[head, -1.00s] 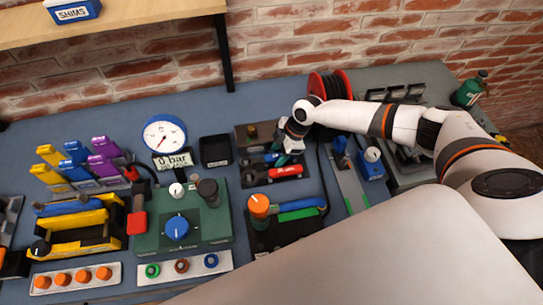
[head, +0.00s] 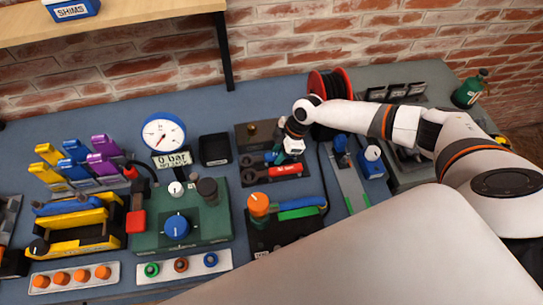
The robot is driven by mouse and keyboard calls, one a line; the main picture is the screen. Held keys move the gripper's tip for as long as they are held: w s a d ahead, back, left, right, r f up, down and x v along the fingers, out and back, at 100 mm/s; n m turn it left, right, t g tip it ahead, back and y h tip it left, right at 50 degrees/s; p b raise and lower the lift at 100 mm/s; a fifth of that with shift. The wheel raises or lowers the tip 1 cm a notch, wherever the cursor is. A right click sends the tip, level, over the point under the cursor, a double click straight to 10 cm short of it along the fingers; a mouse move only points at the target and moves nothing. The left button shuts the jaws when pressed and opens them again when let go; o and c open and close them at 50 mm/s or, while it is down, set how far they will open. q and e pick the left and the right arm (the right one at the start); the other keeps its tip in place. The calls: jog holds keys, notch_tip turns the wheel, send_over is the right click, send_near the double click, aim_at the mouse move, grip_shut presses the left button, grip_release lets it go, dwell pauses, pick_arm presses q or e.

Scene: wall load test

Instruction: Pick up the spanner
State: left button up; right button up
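A dark tool tray (head: 309,178) lies on the blue bench, right of the middle. On it lies a red-handled tool (head: 286,170) with a dark head at its left end, which looks like the spanner. A blue-handled tool (head: 269,157) lies just behind it, partly hidden. My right gripper (head: 277,153) points down over the tray, at the blue handle and just behind the red one. Its fingertips are small and partly covered, so I cannot tell whether they are open or touching a tool. My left gripper is out of view.
A red cable reel (head: 341,83) stands behind my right wrist. A green pump unit (head: 154,235) with a gauge (head: 164,133) stands left of the tray. An orange-knobbed valve (head: 258,204) is in front. A brick wall closes the back.

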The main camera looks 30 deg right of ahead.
aim_at(273, 154)
grip_shut()
jog(key=shift+r, duration=0.1)
jog(key=shift+r+p, duration=0.3)
jog(key=shift+p, duration=0.1)
jog(key=shift+w+r, duration=0.1)
jog(key=shift+r, duration=0.25)
notch_tip(273, 154, up, 8)
jog(key=shift+f+b, duration=0.1)
jog(key=shift+b, duration=0.9)
jog(key=r+m+t+h+p, duration=0.1)
jog(key=m+p, duration=0.1)
jog(key=m, duration=0.2)
jog(key=a+r+m+t+h+p, duration=0.1)
jog(key=m+p, duration=0.1)
jog(key=m, duration=0.2)
jog(key=r+m+t+h+p, duration=0.1)
jog(key=r+m+p, duration=0.1)
jog(key=m+p, duration=0.1)
jog(key=shift+w+a+m, duration=0.2)
jog(key=shift+a+m, duration=0.15)
jog(key=shift+m, duration=0.15)
